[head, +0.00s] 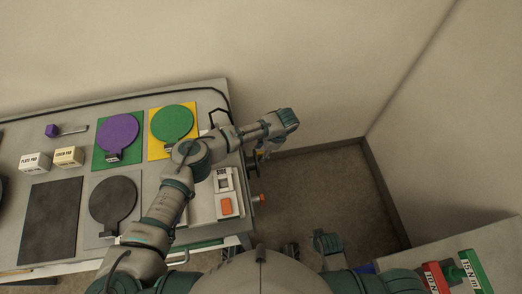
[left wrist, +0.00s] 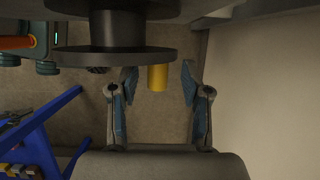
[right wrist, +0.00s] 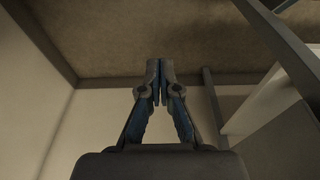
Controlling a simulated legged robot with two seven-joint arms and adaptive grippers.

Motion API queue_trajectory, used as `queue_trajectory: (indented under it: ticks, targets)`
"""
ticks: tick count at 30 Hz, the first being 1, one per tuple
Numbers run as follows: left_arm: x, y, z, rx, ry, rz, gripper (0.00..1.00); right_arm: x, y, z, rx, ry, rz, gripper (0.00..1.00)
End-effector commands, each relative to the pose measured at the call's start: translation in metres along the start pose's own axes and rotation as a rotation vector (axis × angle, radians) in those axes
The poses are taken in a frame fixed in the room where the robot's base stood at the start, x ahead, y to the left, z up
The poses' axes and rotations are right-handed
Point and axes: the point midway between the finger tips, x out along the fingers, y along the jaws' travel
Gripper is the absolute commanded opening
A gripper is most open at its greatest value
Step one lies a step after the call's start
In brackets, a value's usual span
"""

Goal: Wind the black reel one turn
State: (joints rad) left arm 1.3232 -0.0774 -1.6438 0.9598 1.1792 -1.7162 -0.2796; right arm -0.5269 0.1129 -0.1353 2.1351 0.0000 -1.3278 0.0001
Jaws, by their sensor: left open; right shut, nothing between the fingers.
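The black reel (left wrist: 115,55) shows at the top of the left wrist view, its lower flange wide and flat. A yellow handle (left wrist: 157,78) hangs below the flange near its right edge. My left gripper (left wrist: 160,85) is open, with one finger on each side of the yellow handle; I cannot tell whether either finger touches it. In the head view my left gripper (head: 264,152) is at the right end of the cart, and the reel is mostly hidden there. My right gripper (right wrist: 160,66) is shut and empty, away from the reel.
The cart top (head: 60,120) holds green (head: 174,122), purple (head: 117,134) and dark round plates on mats, and small boxes. A wall stands behind and right. A side table with a red box (head: 436,277) and a green box (head: 474,271) is at lower right. Floor is clear between.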

Motion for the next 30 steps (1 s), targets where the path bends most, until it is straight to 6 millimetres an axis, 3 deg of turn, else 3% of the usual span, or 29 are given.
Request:
queue_trajectory:
  ticks: [1,6,7,14,23,30]
  targets:
    - [0.000,0.000,0.000,0.000,0.000,0.000,0.45,0.000,-0.001,0.000,0.000,-0.001,-0.001,0.00]
    - [0.000,0.000,0.000,0.000,-0.001,0.000,0.03,0.001,-0.001,0.001,0.000,-0.002,-0.001,0.00]
    - [0.000,0.000,0.000,0.000,0.000,0.000,0.00,0.001,-0.001,0.001,0.000,-0.002,-0.001,0.00]
    - [-0.002,0.000,0.000,-0.001,0.004,-0.005,0.00,0.000,0.000,0.000,0.000,0.003,0.000,0.00]
    - [-0.008,0.001,0.003,-0.034,0.000,-0.084,0.00,0.058,-0.003,0.023,-0.007,-0.022,-0.002,0.00]
    - [-0.010,0.002,0.004,-0.067,-0.001,-0.162,0.00,0.100,-0.004,0.054,-0.012,-0.040,-0.004,0.00]
